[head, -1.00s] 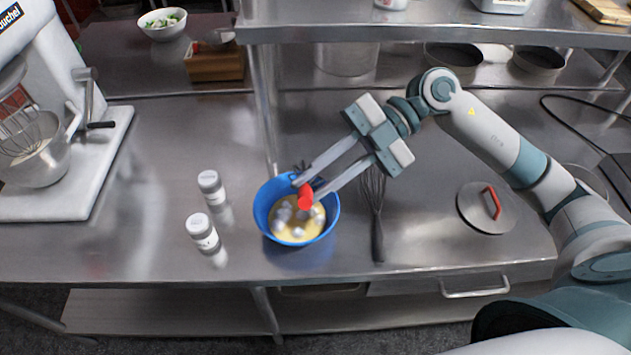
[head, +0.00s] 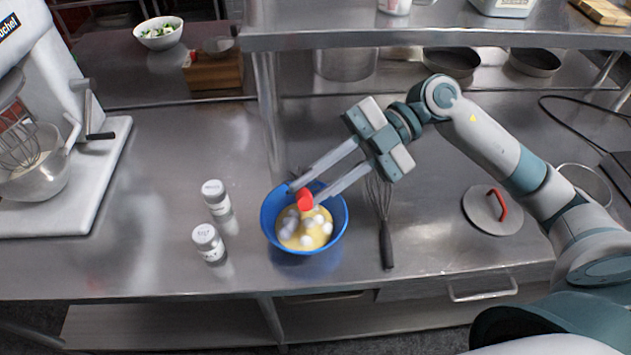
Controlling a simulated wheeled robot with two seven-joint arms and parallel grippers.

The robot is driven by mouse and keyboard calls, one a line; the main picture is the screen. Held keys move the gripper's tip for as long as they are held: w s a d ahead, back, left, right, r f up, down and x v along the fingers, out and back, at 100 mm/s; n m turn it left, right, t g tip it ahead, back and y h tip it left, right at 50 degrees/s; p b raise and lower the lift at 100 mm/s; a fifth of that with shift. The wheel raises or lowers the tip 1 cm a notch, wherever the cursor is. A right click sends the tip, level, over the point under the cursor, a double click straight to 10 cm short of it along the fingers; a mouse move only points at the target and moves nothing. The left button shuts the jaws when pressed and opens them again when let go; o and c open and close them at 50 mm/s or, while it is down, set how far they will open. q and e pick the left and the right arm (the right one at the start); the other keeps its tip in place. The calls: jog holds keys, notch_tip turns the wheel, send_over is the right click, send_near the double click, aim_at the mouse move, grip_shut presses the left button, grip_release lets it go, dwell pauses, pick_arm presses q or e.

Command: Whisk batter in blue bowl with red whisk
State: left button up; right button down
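The blue bowl (head: 341,229) stands on the steel table, with pale yellow batter (head: 318,240) and several whitish round lumps in it. The red whisk (head: 305,201) is inside the bowl; I see mainly its red handle, and its lower end is hard to make out. My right gripper (head: 304,195) reaches in from the right over the bowl's back rim. Its two long fingers are on either side of the red handle and appear shut on it. My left gripper is not in view.
A dark wire whisk (head: 386,245) lies right of the bowl. Two white-capped jars (head: 214,197) (head: 208,243) stand to its left. A lid with a red handle (head: 492,211) lies at the right. A stand mixer (head: 60,110) is far left; a shelf (head: 430,38) overhangs the back.

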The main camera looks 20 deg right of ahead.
notch_tip(320, 180, down, 11)
jog(key=b, duration=0.7)
dwell(0.4)
jog(key=shift+w+d, duration=0.1)
dwell(0.4)
